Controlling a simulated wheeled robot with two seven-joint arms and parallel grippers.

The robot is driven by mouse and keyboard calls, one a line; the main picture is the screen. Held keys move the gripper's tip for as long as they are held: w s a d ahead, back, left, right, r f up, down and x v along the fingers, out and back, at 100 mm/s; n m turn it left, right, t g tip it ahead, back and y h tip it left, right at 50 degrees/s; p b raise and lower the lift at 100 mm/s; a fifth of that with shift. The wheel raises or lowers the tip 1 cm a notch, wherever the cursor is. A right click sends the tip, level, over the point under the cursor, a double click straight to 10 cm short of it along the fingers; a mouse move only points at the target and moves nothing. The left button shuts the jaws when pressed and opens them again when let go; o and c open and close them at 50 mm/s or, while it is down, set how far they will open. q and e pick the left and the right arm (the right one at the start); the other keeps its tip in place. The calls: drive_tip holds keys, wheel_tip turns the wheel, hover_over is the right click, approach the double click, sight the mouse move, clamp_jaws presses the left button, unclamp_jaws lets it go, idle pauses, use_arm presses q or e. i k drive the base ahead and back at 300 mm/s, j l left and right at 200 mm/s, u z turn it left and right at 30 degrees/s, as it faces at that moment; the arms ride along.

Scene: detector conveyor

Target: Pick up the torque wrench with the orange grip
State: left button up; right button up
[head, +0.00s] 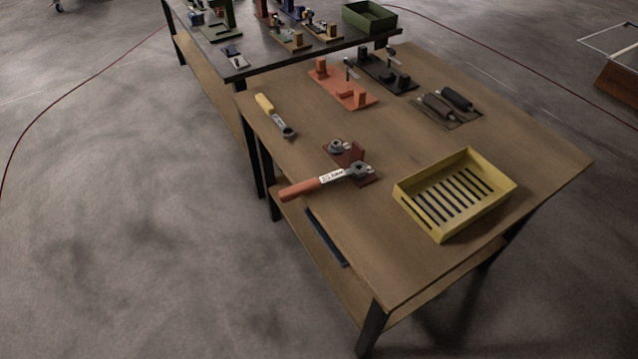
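The torque wrench with the orange grip (325,182) lies near the left edge of the wooden table (400,255). Its orange handle points left, close to the table edge, and its ratchet head rests at a dark red fixture (347,155) on the right. Whether the head sits on the fixture or just over it, I cannot tell. Another wrench with a yellow grip (273,115) lies farther back on the same table. Neither of my grippers shows in the head view.
A yellow slotted tray (455,194) stands right of the wrench. Orange (341,84) and black (387,74) fixtures and a holder with dark-handled tools (446,106) stand behind. A dark table (262,58) with parts and a green bin (369,17) adjoins at the back. Floor left is clear.

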sight(310, 185)
drive_tip(key=z, duration=0.6)
drive_tip(key=i+j+z, duration=0.1)
drive_tip(key=j+z, duration=0.35)
drive_tip(key=i+j+z, duration=0.1)
drive_tip(key=j+z, duration=0.15)
drive_tip(key=z, duration=0.25)
drive_tip(key=j+z, duration=0.6)
drive_tip(key=j, duration=0.25)
drive_tip(key=k+j+z, duration=0.1)
drive_tip(key=j, duration=0.3)
drive_tip(key=k+j+z, duration=0.15)
drive_tip(key=j, duration=0.2)
drive_tip(key=j+z, duration=0.15)
drive_tip(key=j, duration=0.25)
drive_tip(key=k+j+z, duration=0.1)
drive_tip(key=j, duration=0.25)
drive_tip(key=k+j, duration=0.15)
drive_tip(key=j, duration=0.25)
drive_tip(key=k+j, duration=0.15)
drive_tip(key=j, duration=0.2)
drive_tip(key=k+j, duration=0.15)
drive_tip(key=j, duration=0.25)
drive_tip(key=k+j, duration=0.15)
drive_tip(key=j, duration=0.2)
